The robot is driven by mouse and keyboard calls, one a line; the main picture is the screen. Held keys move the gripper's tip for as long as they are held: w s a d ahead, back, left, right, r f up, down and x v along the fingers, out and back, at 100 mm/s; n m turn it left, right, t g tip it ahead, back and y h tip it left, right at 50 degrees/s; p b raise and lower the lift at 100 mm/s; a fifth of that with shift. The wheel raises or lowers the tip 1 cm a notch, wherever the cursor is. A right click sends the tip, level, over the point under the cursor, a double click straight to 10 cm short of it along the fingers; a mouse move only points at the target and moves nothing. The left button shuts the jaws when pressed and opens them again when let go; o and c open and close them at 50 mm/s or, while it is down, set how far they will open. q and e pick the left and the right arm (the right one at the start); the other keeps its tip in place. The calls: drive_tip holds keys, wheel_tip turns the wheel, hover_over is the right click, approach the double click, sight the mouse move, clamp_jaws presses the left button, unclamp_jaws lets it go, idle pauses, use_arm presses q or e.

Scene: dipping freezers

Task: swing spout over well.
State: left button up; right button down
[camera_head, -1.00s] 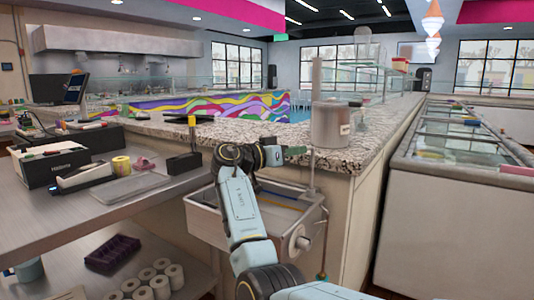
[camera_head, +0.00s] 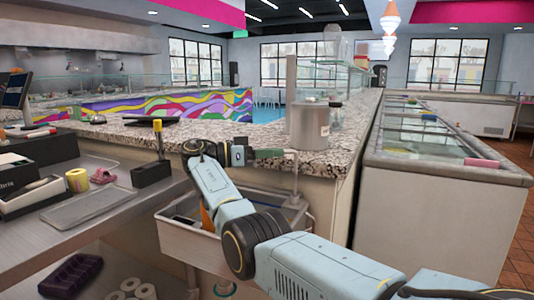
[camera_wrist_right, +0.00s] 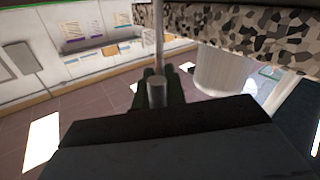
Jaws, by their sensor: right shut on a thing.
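The spout (camera_head: 296,172) is a thin pale metal tube beside the counter edge, hanging down in front of the counter's side panel. My right gripper (camera_head: 272,153) is shut on its upper part. In the right wrist view the spout (camera_wrist_right: 158,35) runs as a thin rod between the dark fingers of the gripper (camera_wrist_right: 158,88). The well (camera_head: 187,237) is a grey metal box against the counter, below and left of the gripper. My forearm hides much of its right side. An orange thing (camera_head: 206,219) shows inside it. My left gripper is not in view.
A grey canister (camera_head: 309,127) stands on the speckled counter (camera_head: 250,135) close behind the gripper. A steel table (camera_head: 95,225) with a black holder (camera_head: 151,174) is at left. A glass-topped freezer (camera_head: 445,170) stands at right, with bare floor beyond.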

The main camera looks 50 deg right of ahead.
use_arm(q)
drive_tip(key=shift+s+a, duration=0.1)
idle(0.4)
use_arm(e)
drive_tip(key=c, duration=1.5)
unclamp_jaws()
drive_tip(key=shift+a, duration=0.1)
